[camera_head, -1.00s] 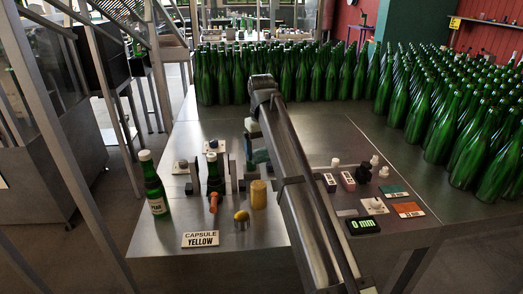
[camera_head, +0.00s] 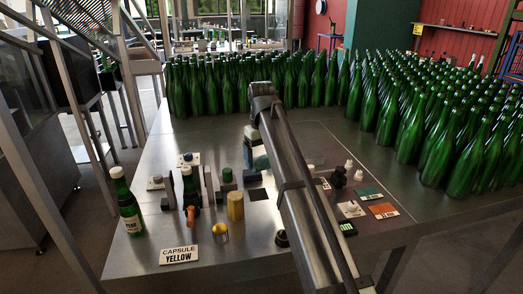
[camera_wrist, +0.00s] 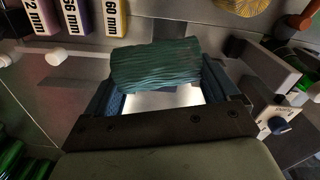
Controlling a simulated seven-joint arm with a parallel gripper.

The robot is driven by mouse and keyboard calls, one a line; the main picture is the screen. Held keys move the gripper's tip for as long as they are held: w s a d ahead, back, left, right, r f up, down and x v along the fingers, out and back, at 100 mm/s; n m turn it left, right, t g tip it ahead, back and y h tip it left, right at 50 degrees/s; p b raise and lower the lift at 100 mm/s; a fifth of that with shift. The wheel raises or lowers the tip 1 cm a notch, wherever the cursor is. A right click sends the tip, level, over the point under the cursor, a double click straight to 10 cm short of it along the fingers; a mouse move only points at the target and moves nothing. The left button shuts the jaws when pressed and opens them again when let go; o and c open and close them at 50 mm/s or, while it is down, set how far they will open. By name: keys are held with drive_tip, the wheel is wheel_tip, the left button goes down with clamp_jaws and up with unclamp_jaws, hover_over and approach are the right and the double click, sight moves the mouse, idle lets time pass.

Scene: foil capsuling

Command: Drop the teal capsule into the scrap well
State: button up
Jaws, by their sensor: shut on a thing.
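The teal capsule (camera_wrist: 155,65) is a ribbed cylinder lying crosswise between the fingers of my gripper (camera_wrist: 163,92) in the wrist view. My gripper is shut on it. In the head view my gripper (camera_head: 256,150) is over the middle of the table, partly hidden by my arm. A dark square patch (camera_head: 259,195) in the tabletop, just in front of and below the gripper, may be the scrap well; I cannot tell its depth. The capsule's height above the table is unclear.
A yellow cylinder (camera_head: 235,206) stands left of the dark patch. Many green bottles (camera_head: 290,80) fill the back and right.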

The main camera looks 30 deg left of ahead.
drive_tip(key=shift+f, duration=1.05)
drive_tip(key=o, duration=0.8)
drive_tip(key=shift+r, duration=0.15)
drive_tip(key=shift+r, duration=3.6)
